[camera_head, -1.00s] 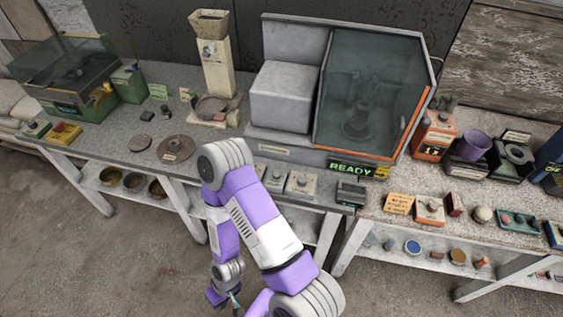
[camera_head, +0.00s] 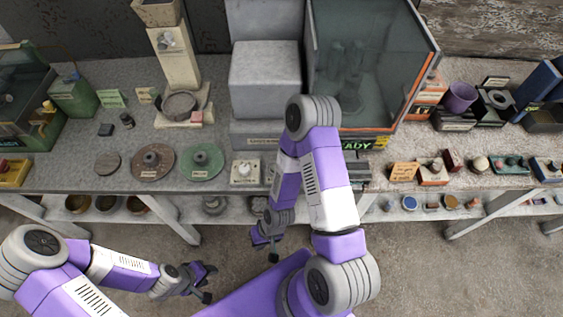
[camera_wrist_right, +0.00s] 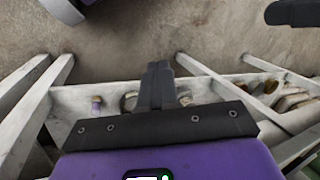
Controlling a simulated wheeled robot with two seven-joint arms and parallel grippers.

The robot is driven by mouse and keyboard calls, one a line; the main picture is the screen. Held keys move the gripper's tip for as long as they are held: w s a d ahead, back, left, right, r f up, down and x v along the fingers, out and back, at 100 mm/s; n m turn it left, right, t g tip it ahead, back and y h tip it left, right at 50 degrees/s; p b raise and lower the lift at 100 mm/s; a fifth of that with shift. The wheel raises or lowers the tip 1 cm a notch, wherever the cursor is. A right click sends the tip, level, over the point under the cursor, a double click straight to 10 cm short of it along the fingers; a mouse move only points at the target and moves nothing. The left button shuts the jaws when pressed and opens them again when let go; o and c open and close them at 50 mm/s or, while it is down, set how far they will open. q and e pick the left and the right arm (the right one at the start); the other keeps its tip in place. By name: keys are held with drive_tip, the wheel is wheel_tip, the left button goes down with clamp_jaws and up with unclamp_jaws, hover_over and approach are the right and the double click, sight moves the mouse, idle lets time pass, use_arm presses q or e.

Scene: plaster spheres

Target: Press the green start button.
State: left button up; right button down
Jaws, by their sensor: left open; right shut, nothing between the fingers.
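I cannot make out a green start button in these views. A pale control box (camera_head: 245,172) with a round knob sits at the bench's front edge, below the grey machine; boxes to its right are hidden behind my right arm. A lit green READY sign (camera_head: 357,144) is on the machine's base, partly covered by my arm. My right gripper (camera_head: 268,250) hangs low in front of the bench, pointing down, shut and empty; its closed fingers show in the right wrist view (camera_wrist_right: 157,82). My left gripper (camera_head: 206,283) is open and empty over the floor, away from the bench.
The grey machine has a glass-fronted chamber (camera_head: 365,65). Brown (camera_head: 152,162) and green (camera_head: 202,162) round discs lie left of the control box. A lower shelf (camera_head: 235,212) holds bowls and small jars. Bare floor (camera_head: 430,280) lies in front of the bench.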

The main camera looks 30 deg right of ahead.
drive_tip(key=shift+s, duration=0.1)
drive_tip(key=w+d+r+m+t+p, duration=0.2)
drive_tip(key=w+d+r+m, duration=0.3)
drive_tip(key=r, duration=0.3)
drive_tip(key=w+d+r+m+t+y+p, duration=0.1)
drive_tip(key=w+d+r+m+t+p, duration=0.1)
drive_tip(key=w+d+r+m, duration=0.3)
drive_tip(key=w+d+r+m+t+p, duration=0.2)
drive_tip(key=w+d+r+m, duration=0.3)
drive_tip(key=r, duration=0.8)
drive_tip(key=shift+d+r+m+y, duration=0.15)
drive_tip(key=shift+d+m+y, duration=0.25)
drive_tip(key=shift+d+m, duration=0.3)
wheel_tip(320, 180, down, 8)
drive_tip(key=b, duration=0.7)
drive_tip(key=shift+f+b, duration=0.45)
drive_tip(key=shift+b, duration=0.1)
